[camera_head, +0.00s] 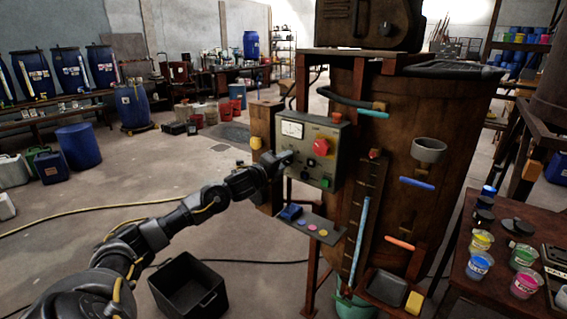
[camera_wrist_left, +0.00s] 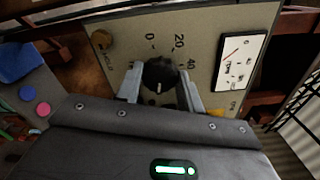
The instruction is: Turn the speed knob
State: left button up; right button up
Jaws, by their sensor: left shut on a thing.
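The speed knob (camera_wrist_left: 160,74) is a black round knob on the control panel, with a dial marked 0, 20 and 40 beside it in the left wrist view. My left gripper (camera_wrist_left: 160,92) is shut on the knob, with one grey finger on each side of it. In the head view, my left arm reaches from the lower left to the panel (camera_head: 322,140), and my left gripper (camera_head: 284,158) covers the knob there. My right gripper is not in view.
The panel also carries a red button (camera_head: 321,146) and a white meter (camera_head: 292,129). A small shelf (camera_head: 328,236) with coloured discs sits below it. A large brown vat (camera_head: 440,120) stands to the right. A black crate (camera_head: 188,287) is on the floor.

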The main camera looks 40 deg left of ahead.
pick_arm(q)
jog(key=o, duration=1)
jog(key=s+b, duration=0.3)
jog(key=s, duration=0.7)
jog(key=shift+s+d, duration=0.15)
jog(key=shift+s, duration=0.25)
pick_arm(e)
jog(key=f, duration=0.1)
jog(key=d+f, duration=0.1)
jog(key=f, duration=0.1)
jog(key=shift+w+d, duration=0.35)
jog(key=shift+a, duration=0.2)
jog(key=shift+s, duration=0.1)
